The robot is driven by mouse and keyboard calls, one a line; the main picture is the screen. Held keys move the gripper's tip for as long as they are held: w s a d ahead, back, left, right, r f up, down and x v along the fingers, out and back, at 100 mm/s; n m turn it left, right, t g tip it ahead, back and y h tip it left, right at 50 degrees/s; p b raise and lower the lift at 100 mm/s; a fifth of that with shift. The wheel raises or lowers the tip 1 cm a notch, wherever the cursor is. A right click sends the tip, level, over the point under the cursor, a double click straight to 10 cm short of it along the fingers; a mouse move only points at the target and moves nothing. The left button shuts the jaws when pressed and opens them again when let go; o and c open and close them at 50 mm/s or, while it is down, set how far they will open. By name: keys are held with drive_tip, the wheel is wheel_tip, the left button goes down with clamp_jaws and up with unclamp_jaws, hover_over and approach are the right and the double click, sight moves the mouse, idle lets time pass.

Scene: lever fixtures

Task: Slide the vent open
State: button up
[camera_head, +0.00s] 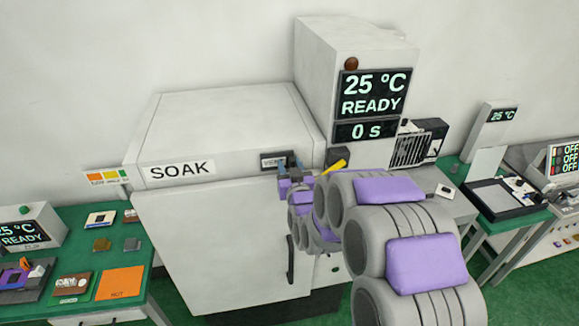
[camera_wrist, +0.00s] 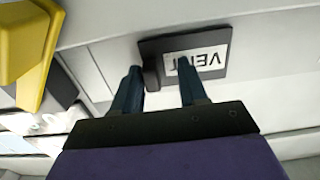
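The vent (camera_head: 271,161) is a small dark plate with a white label on the front of the white SOAK oven, near its upper right corner. In the wrist view the vent plate (camera_wrist: 222,46) appears upside down, with a dark upright tab (camera_wrist: 151,74) at its left end. My gripper (camera_wrist: 159,66) is open, its two dark fingers pointing at the plate. The tab appears between the fingers, closer to the left one; I cannot tell if they touch. In the head view my gripper (camera_head: 289,163) covers the plate's right end.
A yellow handle (camera_head: 334,167) sits just right of my gripper and looms at left in the wrist view (camera_wrist: 24,48). The oven door (camera_head: 215,250) with its dark handle (camera_head: 291,260) is below. A display tower (camera_head: 370,95) stands behind. Green tables flank the oven.

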drive_tip(key=shift+d+r, duration=0.1)
drive_tip(key=shift+d, duration=0.6)
drive_tip(key=c, duration=0.4)
drive_tip(key=shift+c, duration=1)
drive_tip(key=shift+s+a, duration=0.1)
drive_tip(key=shift+a, duration=0.2)
clamp_jaws()
drive_tip(key=shift+d, duration=0.1)
drive_tip(key=a, duration=0.3)
drive_tip(key=s+a, duration=0.1)
drive_tip(key=a, duration=0.2)
drive_tip(key=s+a, duration=0.1)
drive_tip(key=a, duration=0.2)
drive_tip(key=shift+s+r, duration=0.15)
drive_tip(key=shift+s, duration=0.1)
drive_tip(key=shift+d, duration=0.15)
